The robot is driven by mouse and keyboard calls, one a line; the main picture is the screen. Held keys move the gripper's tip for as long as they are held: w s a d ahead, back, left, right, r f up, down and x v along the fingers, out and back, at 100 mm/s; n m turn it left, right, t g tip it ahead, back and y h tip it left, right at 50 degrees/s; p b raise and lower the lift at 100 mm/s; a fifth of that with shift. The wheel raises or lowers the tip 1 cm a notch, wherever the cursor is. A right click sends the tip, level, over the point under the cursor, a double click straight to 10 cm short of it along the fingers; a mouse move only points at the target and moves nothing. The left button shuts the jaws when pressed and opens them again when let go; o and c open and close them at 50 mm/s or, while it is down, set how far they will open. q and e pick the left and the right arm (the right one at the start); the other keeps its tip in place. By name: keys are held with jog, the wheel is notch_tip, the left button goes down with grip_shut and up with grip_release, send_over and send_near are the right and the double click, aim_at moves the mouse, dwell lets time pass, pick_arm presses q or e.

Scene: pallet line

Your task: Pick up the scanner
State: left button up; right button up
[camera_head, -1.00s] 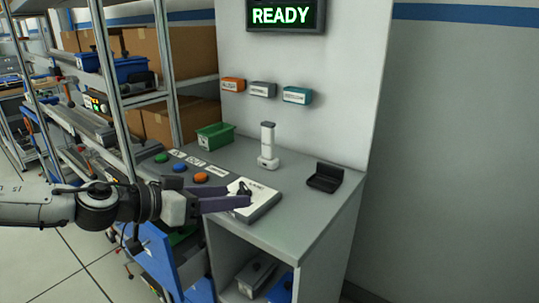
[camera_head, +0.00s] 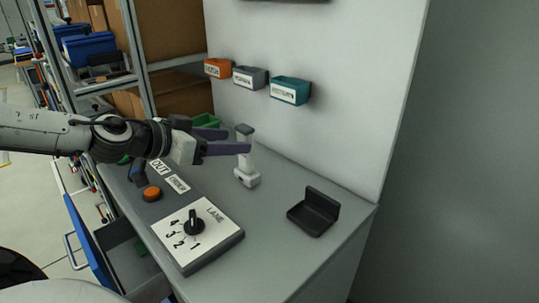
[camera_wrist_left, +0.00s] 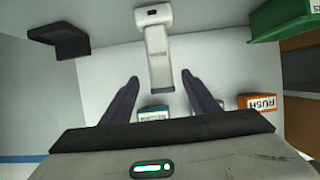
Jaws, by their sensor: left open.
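The scanner (camera_head: 246,163) is a white upright device with a grey top and a wider base, standing on the grey counter. My left gripper (camera_head: 238,141) is open, its dark purple fingers level and reaching from the left to the scanner's upper part. In the left wrist view the scanner (camera_wrist_left: 159,52) extends from its base at the top edge down to between the tips of my open left gripper (camera_wrist_left: 160,77). Nothing is held. I cannot tell whether a finger touches the scanner. My right gripper is not in view.
A black L-shaped holder (camera_head: 314,212) sits empty on the counter to the right. A lane dial panel (camera_head: 220,243) and an orange button (camera_head: 152,193) lie in front. A green bin (camera_head: 207,121) is behind the gripper. Orange (camera_head: 218,68), grey (camera_head: 249,77) and teal (camera_head: 290,90) boxes hang on the wall.

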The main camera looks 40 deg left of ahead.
pick_arm(q)
jog(key=shift+w, duration=0.35)
jog(key=shift+w+d+f+p, duration=0.1)
jog(key=shift+w+p, duration=0.15)
jog(key=shift+p, duration=0.1)
jog(key=shift+p+x, duration=0.55)
jog(key=shift+x, duration=0.65)
jog(key=shift+w+f, duration=0.25)
jog(key=shift+w, duration=0.05)
jog(key=shift+w+f+p, duration=0.4)
jog(key=shift+w+p, duration=0.2)
jog(key=shift+w, duration=0.05)
jog(key=shift+p+x, duration=0.4)
jog(key=shift+x, duration=0.45)
jog(key=shift+w+f+b, duration=0.1)
jog(key=shift+f+b, duration=0.25)
jog(key=shift+b, duration=0.05)
jog(key=shift+w+f+b, duration=0.2)
jog(key=shift+w+b, duration=0.25)
jog(key=shift+w, duration=0.15)
jog(key=shift+w+r, duration=0.1)
jog(key=shift+w, duration=0.15)
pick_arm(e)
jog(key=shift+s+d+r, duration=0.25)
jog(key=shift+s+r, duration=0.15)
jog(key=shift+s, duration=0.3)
